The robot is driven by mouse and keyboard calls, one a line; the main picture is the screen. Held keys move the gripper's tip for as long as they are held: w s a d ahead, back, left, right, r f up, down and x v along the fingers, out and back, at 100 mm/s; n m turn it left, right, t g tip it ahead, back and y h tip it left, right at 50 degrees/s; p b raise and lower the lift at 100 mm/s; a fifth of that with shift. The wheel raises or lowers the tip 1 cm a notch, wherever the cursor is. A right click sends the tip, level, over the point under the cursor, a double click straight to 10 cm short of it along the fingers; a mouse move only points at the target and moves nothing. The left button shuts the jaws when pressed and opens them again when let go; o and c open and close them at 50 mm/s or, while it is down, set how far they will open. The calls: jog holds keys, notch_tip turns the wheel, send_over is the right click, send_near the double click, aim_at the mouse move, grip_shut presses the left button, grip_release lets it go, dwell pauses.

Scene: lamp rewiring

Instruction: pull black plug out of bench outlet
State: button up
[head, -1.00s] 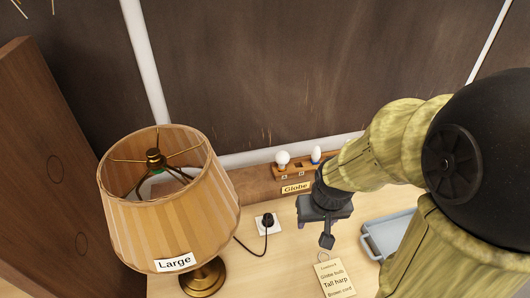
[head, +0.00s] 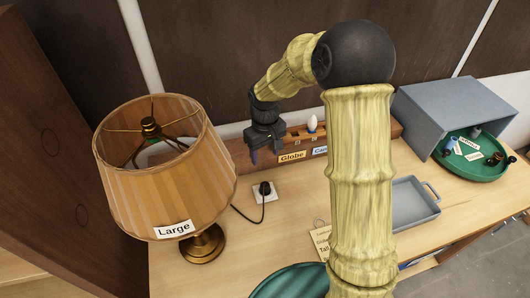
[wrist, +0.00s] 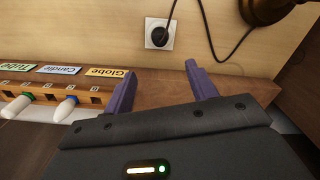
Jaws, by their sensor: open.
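The black plug (head: 265,188) sits in the white bench outlet (head: 258,197) on the wooden bench, right of the lamp. The plug (wrist: 159,37) and outlet (wrist: 167,25) also show near the top middle of the wrist view. My gripper (head: 268,155) is behind the plug, near the bulb rack at the back wall. In the wrist view my gripper (wrist: 158,80) has its two purple fingers wide apart with nothing between them, and the plug lies beyond their tips.
A large shaded lamp (head: 165,170) stands at the left. A wooden bulb rack (head: 335,143) with Globe and Candle labels runs along the back. A grey tray (head: 410,203), a grey box (head: 450,105) and a green round tray (head: 480,167) are at the right.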

aim_at(265, 185)
notch_tip(265, 185, down, 17)
jog(key=p, duration=0.4)
jog(key=shift+f, duration=0.2)
dwell(0.3)
jog(key=c, duration=1.1)
jog(key=shift+o, duration=0.2)
jog(key=shift+r, duration=0.15)
jog(key=shift+r+p, duration=0.75)
jog(key=shift+r, duration=0.2)
